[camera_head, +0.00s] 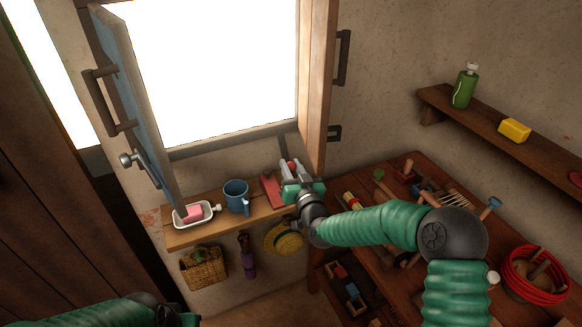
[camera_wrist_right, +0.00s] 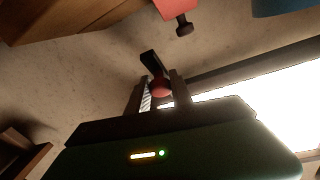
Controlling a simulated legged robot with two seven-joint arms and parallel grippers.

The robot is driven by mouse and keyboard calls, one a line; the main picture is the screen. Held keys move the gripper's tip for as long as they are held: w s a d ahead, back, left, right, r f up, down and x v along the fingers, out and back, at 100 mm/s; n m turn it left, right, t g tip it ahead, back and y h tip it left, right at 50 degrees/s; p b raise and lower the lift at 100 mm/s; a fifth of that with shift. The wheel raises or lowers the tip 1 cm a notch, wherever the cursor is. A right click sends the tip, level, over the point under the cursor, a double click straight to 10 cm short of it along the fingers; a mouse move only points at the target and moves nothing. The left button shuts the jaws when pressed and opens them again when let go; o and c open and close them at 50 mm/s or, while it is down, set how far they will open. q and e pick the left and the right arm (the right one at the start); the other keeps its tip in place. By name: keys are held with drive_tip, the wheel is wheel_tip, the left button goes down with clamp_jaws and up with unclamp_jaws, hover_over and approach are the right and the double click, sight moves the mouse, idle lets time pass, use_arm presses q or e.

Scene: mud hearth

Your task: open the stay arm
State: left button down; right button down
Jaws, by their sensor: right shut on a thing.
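The stay arm shows as a dark bar (camera_wrist_right: 150,64) with a red knob (camera_wrist_right: 160,87) in the right wrist view. My right gripper (camera_wrist_right: 157,95) is shut on the red knob, with one finger on each side of it. In the head view my right gripper (camera_head: 290,166) is at the lower right of the window opening, just above the shelf, with the red knob partly seen between its fingers. Most of the stay arm is hidden there by the gripper. Part of my left arm shows at the bottom left; its fingers are out of view.
The left window leaf (camera_head: 138,95) stands swung inward. A wooden shelf (camera_head: 215,229) below holds a white dish (camera_head: 207,214), a blue mug (camera_head: 236,195) and a red object (camera_head: 271,190). A cluttered workbench (camera_head: 395,165) is at right, under a wall shelf (camera_head: 490,118) with a green bottle (camera_head: 464,88).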

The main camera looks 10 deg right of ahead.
sight(295, 164)
idle(0.4)
drive_tip(key=shift+s+d+r, duration=0.1)
drive_tip(key=shift+s+r, duration=0.15)
drive_tip(key=shift+r, duration=0.35)
drive_tip(key=shift+s+d+r, duration=0.1)
drive_tip(key=shift+s+r, duration=0.2)
drive_tip(key=shift+r, duration=0.35)
drive_tip(key=shift+s+d+r, duration=0.1)
drive_tip(key=shift+s+r, duration=0.15)
drive_tip(key=shift+r, duration=0.35)
drive_tip(key=c, duration=1.2)
unclamp_jaws()
drive_tip(key=shift+o, duration=0.3)
drive_tip(key=shift+s+f, duration=0.1)
drive_tip(key=shift+f, duration=0.1)
drive_tip(key=shift+s+d, duration=0.15)
drive_tip(key=shift+s, duration=0.25)
drive_tip(key=s+d, duration=0.3)
drive_tip(key=s, duration=1.2)
drive_tip(key=shift+s+b, duration=0.3)
drive_tip(key=shift+b, duration=0.1)
